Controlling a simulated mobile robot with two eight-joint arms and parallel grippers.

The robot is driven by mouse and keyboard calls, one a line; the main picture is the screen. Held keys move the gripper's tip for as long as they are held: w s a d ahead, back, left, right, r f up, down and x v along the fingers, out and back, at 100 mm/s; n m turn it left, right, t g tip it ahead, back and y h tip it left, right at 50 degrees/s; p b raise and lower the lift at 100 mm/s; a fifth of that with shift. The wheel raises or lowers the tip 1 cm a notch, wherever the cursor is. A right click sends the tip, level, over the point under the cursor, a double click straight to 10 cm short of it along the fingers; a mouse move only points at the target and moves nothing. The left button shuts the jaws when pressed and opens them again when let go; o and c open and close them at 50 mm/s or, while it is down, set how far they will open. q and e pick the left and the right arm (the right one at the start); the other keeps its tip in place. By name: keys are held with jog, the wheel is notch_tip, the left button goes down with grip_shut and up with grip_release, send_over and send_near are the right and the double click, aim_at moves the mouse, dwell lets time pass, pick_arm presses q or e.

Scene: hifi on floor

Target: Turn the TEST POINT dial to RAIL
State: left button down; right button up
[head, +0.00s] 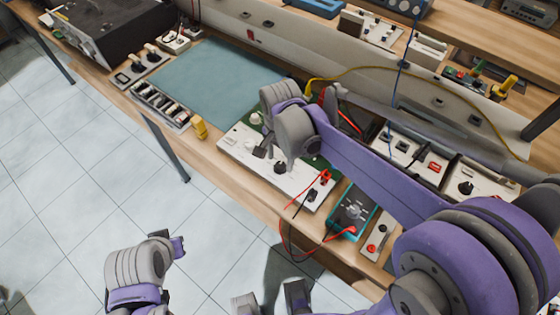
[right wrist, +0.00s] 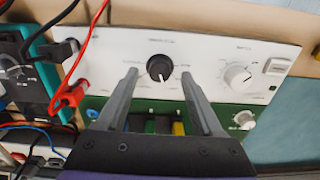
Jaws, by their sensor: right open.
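The black dial (right wrist: 160,68) sits on a white front panel (right wrist: 205,50) in the right wrist view; the lettering around it is too small to read. Its pale pointer mark points roughly toward the bottom of the picture. My right gripper (right wrist: 160,75) is open, with one finger on each side of the dial; I cannot tell whether either touches it. In the head view my right wrist (head: 290,130) hangs over the white panel (head: 235,145) and hides part of it. My left arm's end (head: 140,268) is at the lower left over the floor; its fingers are not clear.
A white knob (right wrist: 237,76) and a smaller one (right wrist: 244,120) are beside the dial. A red plug (right wrist: 70,95) with a lead is in the panel's left end. A teal meter (head: 352,212) lies near the bench's front edge. A blue-green mat (head: 205,80) is clear.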

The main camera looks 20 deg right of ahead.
jog(key=shift+f, duration=0.85)
grip_shut()
